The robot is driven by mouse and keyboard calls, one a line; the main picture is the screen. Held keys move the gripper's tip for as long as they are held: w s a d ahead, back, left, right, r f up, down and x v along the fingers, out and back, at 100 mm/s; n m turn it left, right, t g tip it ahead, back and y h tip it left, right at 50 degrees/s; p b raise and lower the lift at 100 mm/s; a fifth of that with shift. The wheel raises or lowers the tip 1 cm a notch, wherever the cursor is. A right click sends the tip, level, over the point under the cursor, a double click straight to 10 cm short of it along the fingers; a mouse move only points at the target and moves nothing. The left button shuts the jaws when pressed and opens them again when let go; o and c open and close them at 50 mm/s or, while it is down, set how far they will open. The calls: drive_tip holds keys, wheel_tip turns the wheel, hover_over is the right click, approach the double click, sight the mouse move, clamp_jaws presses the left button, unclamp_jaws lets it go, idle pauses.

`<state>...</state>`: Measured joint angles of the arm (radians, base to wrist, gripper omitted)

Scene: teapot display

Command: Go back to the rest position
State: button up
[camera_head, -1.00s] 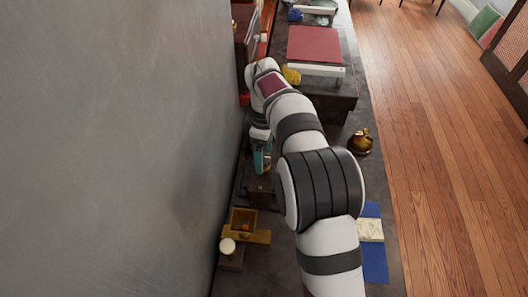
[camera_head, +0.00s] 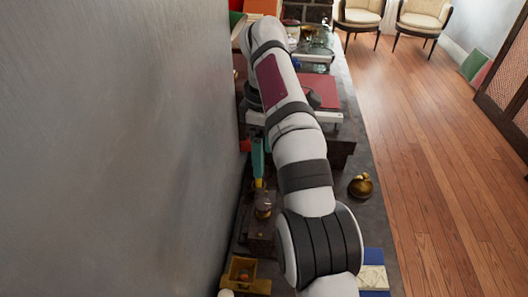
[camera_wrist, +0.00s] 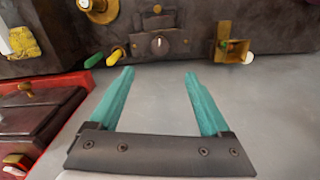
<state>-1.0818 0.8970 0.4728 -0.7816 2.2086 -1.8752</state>
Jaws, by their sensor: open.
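My gripper (camera_head: 258,160) is open, its teal fingers pointing down beside the grey wall in the head view. The wrist view shows the two fingers (camera_wrist: 158,82) spread apart with nothing between them. A small brown pot-like object (camera_head: 263,205) stands on a dark block below the gripper in the head view, apart from the fingers. A round brass pot (camera_head: 361,186) stands on the dark counter to the right of my arm. My arm hides much of the counter's middle.
A wooden open box (camera_head: 241,271) sits at the near left; it also shows in the wrist view (camera_wrist: 236,46). The grey wall (camera_head: 120,150) runs close along the left. A dark red chest (camera_wrist: 40,115) with brass knobs stands left in the wrist view. Wooden floor lies right.

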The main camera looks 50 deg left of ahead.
idle(0.3)
drive_tip(key=w+d+r+m, duration=0.3)
drive_tip(key=w+d+m, duration=0.25)
drive_tip(key=d, duration=0.45)
drive_tip(key=d+r+m, duration=0.1)
drive_tip(key=d+m, duration=0.8)
drive_tip(key=d, duration=0.8)
drive_tip(key=s+d+f+m+y, duration=0.1)
drive_tip(key=s+d+f+m, duration=0.4)
drive_tip(key=s+d+m, duration=0.3)
drive_tip(key=s+d+f+m, duration=0.5)
drive_tip(key=s+d+m, duration=0.2)
drive_tip(key=s+m, duration=0.1)
drive_tip(key=shift+s+d+f+y, duration=0.3)
drive_tip(key=shift+s+d+y, duration=0.1)
drive_tip(key=shift+s, duration=0.2)
